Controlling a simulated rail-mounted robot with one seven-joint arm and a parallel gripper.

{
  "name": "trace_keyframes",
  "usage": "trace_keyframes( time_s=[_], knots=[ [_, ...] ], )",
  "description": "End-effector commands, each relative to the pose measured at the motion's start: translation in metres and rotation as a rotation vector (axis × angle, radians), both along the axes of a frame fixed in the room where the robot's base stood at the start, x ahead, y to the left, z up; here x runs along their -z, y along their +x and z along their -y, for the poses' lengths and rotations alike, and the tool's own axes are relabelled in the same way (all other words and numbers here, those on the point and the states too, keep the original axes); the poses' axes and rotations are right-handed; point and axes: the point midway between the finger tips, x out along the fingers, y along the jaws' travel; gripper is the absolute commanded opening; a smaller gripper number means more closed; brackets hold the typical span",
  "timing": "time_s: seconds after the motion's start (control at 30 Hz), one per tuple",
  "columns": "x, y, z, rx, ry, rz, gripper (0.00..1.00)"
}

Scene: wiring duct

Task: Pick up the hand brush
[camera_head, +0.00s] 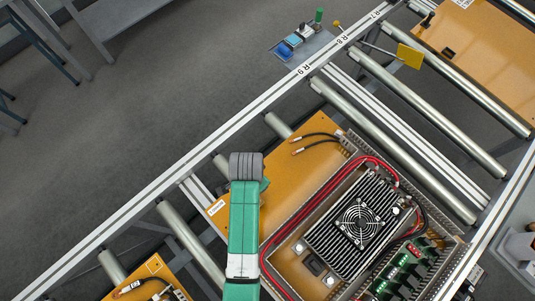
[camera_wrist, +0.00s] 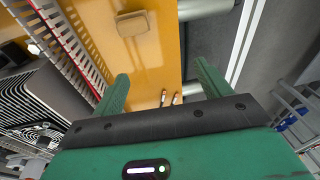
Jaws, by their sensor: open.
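A tan block with rounded corners (camera_wrist: 132,23) lies on the orange panel (camera_wrist: 155,55) at the top of the wrist view. It looks like the hand brush, though no bristles show. It does not show in the head view, where my green arm covers part of the panel. My gripper (camera_wrist: 162,86) is open, its two green fingers apart with nothing between them. The block is beyond the fingertips, toward the left one, and does not appear to touch them. The fingers are not clearly visible in the head view.
Two black cables with copper ends (camera_head: 312,145) lie on the panel. Steel rollers (camera_head: 395,150) and a rail (camera_head: 250,115) border the panel. A yellow tag (camera_head: 410,56) stands farther back.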

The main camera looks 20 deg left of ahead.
Motion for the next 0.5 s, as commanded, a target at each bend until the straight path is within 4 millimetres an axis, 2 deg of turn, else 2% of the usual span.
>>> trace_keyframes(
  time_s=[0.03,0.1,0.17,0.33,0.5],
  knots=[
    [0.029,-0.020,0.000,0.014,-0.016,-0.071,0.76],
    [0.048,-0.040,0.002,0.032,-0.033,-0.138,0.76],
    [0.055,-0.048,0.003,0.040,-0.042,-0.167,0.76],
    [0.059,-0.050,0.003,0.044,-0.045,-0.175,0.76],
    [0.080,-0.049,0.004,0.043,-0.044,-0.174,0.76]
  ],
)
